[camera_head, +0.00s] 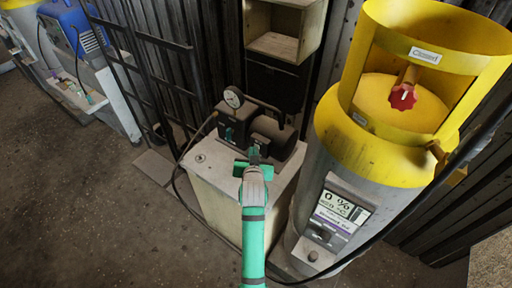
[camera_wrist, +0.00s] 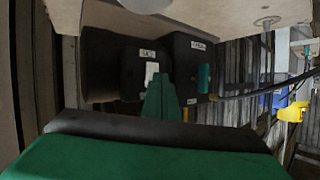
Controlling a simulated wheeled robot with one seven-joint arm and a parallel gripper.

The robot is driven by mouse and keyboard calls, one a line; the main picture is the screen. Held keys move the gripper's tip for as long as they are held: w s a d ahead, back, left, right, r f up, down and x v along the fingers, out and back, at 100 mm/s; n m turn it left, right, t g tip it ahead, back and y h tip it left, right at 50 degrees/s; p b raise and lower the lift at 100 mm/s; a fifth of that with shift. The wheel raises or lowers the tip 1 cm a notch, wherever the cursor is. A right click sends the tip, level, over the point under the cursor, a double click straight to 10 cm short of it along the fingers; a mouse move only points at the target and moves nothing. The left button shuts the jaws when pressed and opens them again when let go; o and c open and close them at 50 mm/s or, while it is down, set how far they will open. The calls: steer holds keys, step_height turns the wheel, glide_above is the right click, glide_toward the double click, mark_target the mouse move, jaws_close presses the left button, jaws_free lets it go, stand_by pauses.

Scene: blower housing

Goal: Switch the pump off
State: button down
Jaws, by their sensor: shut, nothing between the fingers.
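The pump (camera_head: 268,135) is a dark unit with a round gauge (camera_head: 233,97), standing on a pale cabinet (camera_head: 215,185). In the wrist view the pump's dark face (camera_wrist: 185,50) bears two small labels, a pale switch-like piece (camera_wrist: 151,72) and a teal piece (camera_wrist: 203,77) to its right. My gripper (camera_head: 255,155) is shut and empty, in front of the pump. In the wrist view its green fingertips (camera_wrist: 160,80) overlap the area just beside and below the pale piece. I cannot tell whether they touch it, nor which way the switch is set.
A large grey and yellow cylinder (camera_head: 325,150) with a red valve knob (camera_head: 403,97) stands close on the right. An open wooden box (camera_head: 280,43) is above the pump. A black metal rack (camera_head: 150,70) and a blue machine (camera_head: 75,27) are at left. A dark hose runs beside the cabinet.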

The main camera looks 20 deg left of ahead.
steer(key=shift+s+a+f, duration=0.1)
steer(key=shift+s+a, duration=0.15)
steer(key=shift+s, duration=0.4)
steer(key=s, duration=0.1)
steer(key=s+a, duration=0.1)
steer(key=s, duration=0.2)
steer(key=shift+s+a+f, duration=0.3)
steer(key=shift+s+a, duration=0.05)
